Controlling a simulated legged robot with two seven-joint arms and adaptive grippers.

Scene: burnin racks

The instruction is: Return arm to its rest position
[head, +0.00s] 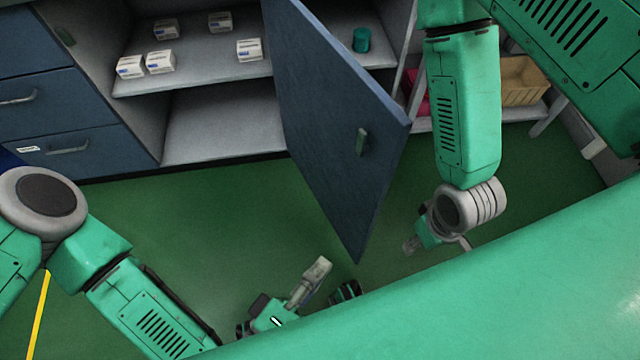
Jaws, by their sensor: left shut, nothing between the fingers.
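My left arm comes in from the left, and my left gripper (318,268) is low over the green floor near the bottom middle. It is shut and empty, apart from the cabinet. My green body hides part of its arm. My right arm hangs down at the right, and my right gripper (411,246) is partly hidden behind its wrist. Its fingers show too little to tell whether they are open.
The cabinet shelf (190,75) holds several small white boxes (160,62) and a teal cup (361,39). Blue drawers (60,110) stand at the left. A tan bin (523,80) is at the back right. Green floor (210,215) is clear left of the door.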

